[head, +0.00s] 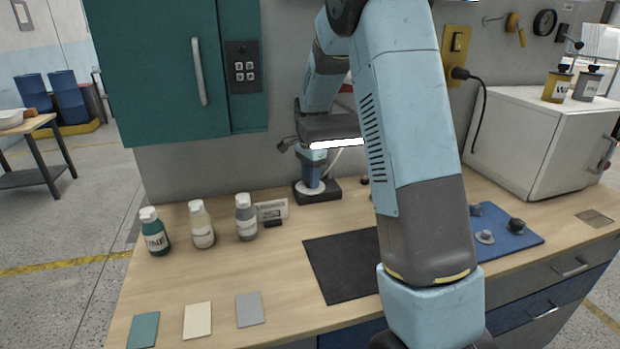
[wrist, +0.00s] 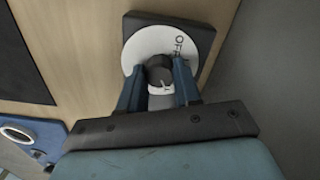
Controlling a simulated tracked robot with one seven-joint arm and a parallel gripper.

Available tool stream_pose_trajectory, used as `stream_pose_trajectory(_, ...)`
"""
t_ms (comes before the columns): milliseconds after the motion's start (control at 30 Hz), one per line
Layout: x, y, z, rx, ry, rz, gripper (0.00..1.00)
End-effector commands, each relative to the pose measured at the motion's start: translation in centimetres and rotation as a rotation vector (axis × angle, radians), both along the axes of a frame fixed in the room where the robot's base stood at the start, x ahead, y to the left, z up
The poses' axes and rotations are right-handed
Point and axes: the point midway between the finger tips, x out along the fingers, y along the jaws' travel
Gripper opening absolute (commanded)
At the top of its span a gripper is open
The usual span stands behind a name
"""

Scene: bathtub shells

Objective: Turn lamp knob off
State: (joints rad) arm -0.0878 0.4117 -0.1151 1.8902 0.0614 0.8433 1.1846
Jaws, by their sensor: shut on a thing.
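The lamp knob (wrist: 158,70) is a dark round grip on a white dial plate (wrist: 137,50) marked "OFF", set on a square black base (wrist: 205,40). My gripper (wrist: 160,88) has its two blue fingers on either side of the knob, shut on it. In the head view my gripper (head: 314,178) points down onto the black base (head: 332,190) at the back of the bench. A bright white strip (head: 337,143) glows just above, beside my wrist. The knob's pointer and exact setting are hard to read.
Three bottles (head: 202,225) stand left of the base beside a small sign (head: 272,210). A black mat (head: 340,265) lies in front. A blue tray (head: 510,240) with small parts and a white cabinet (head: 520,140) are at right. My arm hides the bench's middle.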

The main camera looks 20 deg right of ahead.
Motion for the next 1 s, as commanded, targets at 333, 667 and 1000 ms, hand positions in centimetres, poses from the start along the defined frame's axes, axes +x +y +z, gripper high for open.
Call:
stream_pose_trajectory(333, 0.13, 0.14, 0.09, 0.001, -0.004, 0.207, 0.03)
stream_pose_trajectory(667, 0.15, 0.09, 0.11, 0.001, -0.004, 0.519, 0.03)
stream_pose_trajectory(1000, 0.17, 0.10, 0.12, 0.000, -0.004, 0.842, 0.03)
